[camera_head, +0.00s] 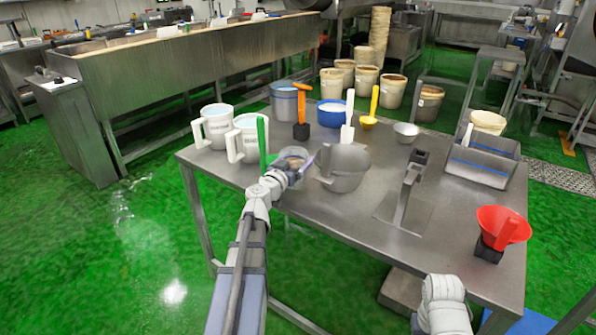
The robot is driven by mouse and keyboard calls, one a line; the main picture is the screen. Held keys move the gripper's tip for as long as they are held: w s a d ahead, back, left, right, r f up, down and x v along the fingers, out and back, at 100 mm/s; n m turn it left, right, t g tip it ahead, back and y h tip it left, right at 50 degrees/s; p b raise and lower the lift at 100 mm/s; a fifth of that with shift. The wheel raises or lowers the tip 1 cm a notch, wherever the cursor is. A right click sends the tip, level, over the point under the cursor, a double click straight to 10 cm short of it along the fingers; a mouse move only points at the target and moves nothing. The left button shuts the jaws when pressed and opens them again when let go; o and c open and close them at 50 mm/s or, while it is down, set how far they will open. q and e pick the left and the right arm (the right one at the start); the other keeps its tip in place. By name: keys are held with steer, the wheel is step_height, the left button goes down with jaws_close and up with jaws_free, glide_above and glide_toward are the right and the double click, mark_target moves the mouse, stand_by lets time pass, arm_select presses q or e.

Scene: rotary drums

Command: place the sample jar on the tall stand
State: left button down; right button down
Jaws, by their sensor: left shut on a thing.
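The sample jar (293,152), a small clear round container with brownish contents, is near the middle of the table's left half. My left gripper (297,166) is shut on it at its near side and hides part of it. I cannot tell whether the jar touches the table. What looks like the tall stand (408,192), a grey metal upright with a small dark block on top and a flat base plate, is to the right of the jar, apart from it. My right arm shows at the bottom right, but its gripper is not visible.
A grey metal jug (345,168) stands between the jar and the stand. White mugs (216,127) and a green-handled tool (262,140) are left of the jar. A red funnel (502,226) and a metal bin (482,160) are at right. Bare tabletop (350,212) lies in front of the jug.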

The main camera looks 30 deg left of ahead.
arm_select(q)
steer(key=shift+f+b, duration=1.1)
steer(key=shift+f, duration=0.35)
steer(key=shift+f, duration=0.1)
steer(key=shift+f, duration=0.15)
jaws_free()
steer(key=shift+r, duration=0.3)
